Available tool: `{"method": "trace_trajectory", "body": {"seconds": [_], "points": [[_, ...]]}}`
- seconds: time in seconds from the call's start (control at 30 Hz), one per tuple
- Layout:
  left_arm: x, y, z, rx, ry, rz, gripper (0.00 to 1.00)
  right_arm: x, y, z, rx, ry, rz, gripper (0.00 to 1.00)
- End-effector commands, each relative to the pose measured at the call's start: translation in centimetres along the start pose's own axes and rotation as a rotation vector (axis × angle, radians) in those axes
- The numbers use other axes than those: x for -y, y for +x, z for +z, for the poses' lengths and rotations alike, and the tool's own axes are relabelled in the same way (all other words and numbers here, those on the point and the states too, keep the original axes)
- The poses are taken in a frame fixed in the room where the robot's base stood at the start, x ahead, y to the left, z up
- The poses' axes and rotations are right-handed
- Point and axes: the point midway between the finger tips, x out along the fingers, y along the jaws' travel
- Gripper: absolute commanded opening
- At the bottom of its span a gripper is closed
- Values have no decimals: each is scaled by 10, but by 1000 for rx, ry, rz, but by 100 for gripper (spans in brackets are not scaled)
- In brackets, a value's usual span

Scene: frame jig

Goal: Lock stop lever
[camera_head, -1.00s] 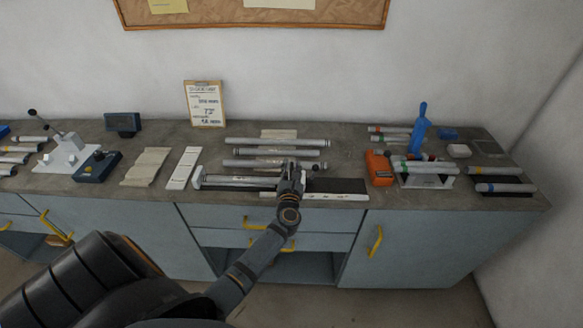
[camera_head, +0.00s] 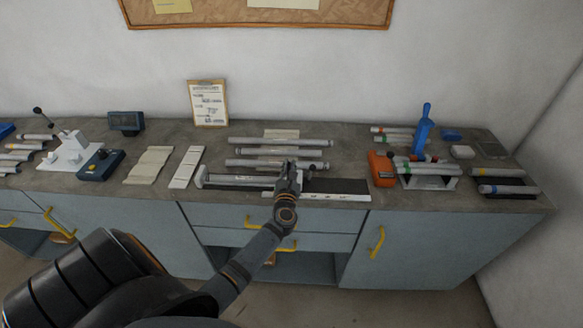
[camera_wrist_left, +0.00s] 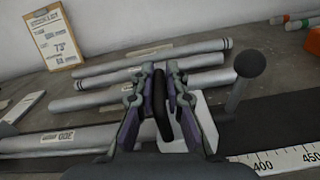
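The jig is a long dark rail (camera_head: 342,186) with a pale numbered scale (camera_wrist_left: 290,160) along its front edge. A pale stop block (camera_wrist_left: 203,108) sits on the rail. Beside it stands a grey lever (camera_wrist_left: 240,92) with a dark ball knob (camera_wrist_left: 251,64), upright and slightly tilted, right of my left gripper and apart from it. My left gripper (camera_head: 288,172) is down at the stop. In the left wrist view its fingers (camera_wrist_left: 162,78) stand on both sides of a black upright bar (camera_wrist_left: 163,108); whether both press on it is unclear. My right gripper is not in view.
A grey tube (camera_wrist_left: 60,140) with a label lies along the jig, left of the gripper. Several loose tubes (camera_head: 280,141) lie behind it. An orange device (camera_head: 382,169) and a blue-handled tool (camera_head: 424,130) stand right. A clipboard (camera_head: 208,103) leans on the wall.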

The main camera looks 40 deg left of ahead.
Motion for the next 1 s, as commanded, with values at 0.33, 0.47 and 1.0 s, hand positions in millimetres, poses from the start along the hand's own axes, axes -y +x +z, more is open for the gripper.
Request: {"method": "trace_trajectory", "body": {"seconds": [0.33,0.47,1.0], "points": [[0,0,0,0,2,1,34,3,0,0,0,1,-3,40],[0,-2,0,-1,1,1,34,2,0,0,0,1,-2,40],[-1,-108,-2,-4,0,2,34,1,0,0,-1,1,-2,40]]}}
